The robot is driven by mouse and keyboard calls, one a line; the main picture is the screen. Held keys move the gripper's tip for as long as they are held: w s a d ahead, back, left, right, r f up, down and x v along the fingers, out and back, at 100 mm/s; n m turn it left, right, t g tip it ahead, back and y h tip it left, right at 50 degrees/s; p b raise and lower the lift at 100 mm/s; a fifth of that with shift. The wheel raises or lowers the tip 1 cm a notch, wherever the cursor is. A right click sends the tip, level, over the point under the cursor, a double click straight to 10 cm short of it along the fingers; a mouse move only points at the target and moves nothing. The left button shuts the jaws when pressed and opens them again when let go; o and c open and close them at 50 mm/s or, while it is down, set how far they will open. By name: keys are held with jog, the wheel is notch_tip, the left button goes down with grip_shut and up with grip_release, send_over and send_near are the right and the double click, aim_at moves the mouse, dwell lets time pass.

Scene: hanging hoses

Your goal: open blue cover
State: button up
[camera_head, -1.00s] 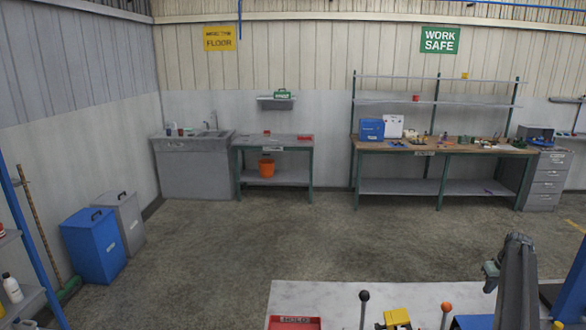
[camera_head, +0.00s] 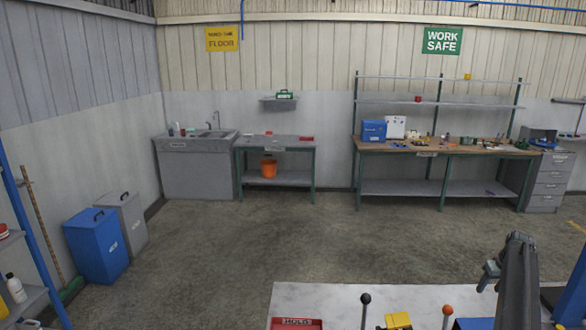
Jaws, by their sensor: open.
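Several blue things are in view and I cannot tell which one is the blue cover. A blue bin (camera_head: 97,248) stands on the floor at the left, its lid with a dark handle shut. A blue box (camera_head: 374,131) sits on the far wooden bench. A flat blue piece (camera_head: 473,324) shows at the bottom edge on the near table, mostly cut off. My dark arm rises at the lower right.
A pale near table (camera_head: 335,296) carries a red tray (camera_head: 296,323), a black-knobbed lever (camera_head: 365,308), an orange-knobbed lever (camera_head: 447,315) and a yellow block (camera_head: 398,320). A blue post stands at the right edge. The middle floor (camera_head: 235,243) is clear.

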jog(key=w+p+v, duration=0.1)
jog(key=p+v, duration=0.5)
jog(key=v, duration=0.1)
jog(key=shift+w+r+p, duration=0.3)
jog(key=shift+w+r, duration=0.05)
jog(key=shift+r, duration=0.05)
